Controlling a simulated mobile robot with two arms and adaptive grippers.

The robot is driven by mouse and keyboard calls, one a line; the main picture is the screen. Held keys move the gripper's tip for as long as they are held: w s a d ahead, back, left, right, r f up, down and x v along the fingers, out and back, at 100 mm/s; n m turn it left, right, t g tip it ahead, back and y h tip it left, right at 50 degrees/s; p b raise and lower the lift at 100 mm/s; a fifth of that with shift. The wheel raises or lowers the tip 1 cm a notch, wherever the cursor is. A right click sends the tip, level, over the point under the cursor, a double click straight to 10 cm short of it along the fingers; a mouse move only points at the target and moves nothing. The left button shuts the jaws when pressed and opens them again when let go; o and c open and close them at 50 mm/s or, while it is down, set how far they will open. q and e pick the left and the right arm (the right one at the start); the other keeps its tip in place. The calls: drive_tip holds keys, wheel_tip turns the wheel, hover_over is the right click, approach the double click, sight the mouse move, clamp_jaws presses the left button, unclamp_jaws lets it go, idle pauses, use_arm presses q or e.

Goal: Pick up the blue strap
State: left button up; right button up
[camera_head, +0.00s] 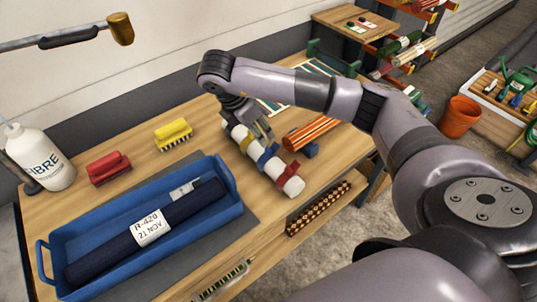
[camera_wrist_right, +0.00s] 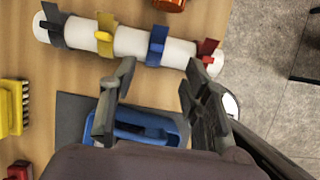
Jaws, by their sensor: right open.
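The blue strap (camera_head: 268,157) is wrapped around a white roll (camera_head: 239,133) that lies on the wooden table. It sits between a yellow strap (camera_head: 247,143) and a red strap (camera_head: 289,173); a grey strap (camera_wrist_right: 54,26) is at the roll's far end. In the right wrist view the blue strap (camera_wrist_right: 157,46) lies just beyond and between the two fingertips. My right gripper (camera_wrist_right: 160,72) is open and empty, and it also shows over the roll in the head view (camera_head: 250,118). My left gripper is not in view.
A blue tray (camera_head: 226,201) holding a dark labelled roll stands at front left. Red (camera_head: 108,167) and yellow (camera_head: 173,134) brushes and a white bottle (camera_head: 38,156) are behind it. An orange roll (camera_head: 312,132) lies close to the right of the white roll.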

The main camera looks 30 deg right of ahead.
drive_tip(key=p, duration=0.2)
hover_over(268, 149)
drive_tip(key=a, duration=0.2)
drive_tip(key=f, duration=0.4)
drive_tip(key=shift+s+d+f, duration=0.15)
drive_tip(key=shift+s+f, duration=0.05)
drive_tip(key=shift+f, duration=0.2)
drive_tip(key=shift+d+f, duration=0.1)
drive_tip(key=shift+f, duration=0.45)
drive_tip(key=x, duration=0.1)
drive_tip(key=p+x, duration=0.2)
drive_tip(key=shift+w+f, duration=0.15)
drive_tip(key=shift+f, duration=0.6)
clamp_jaws()
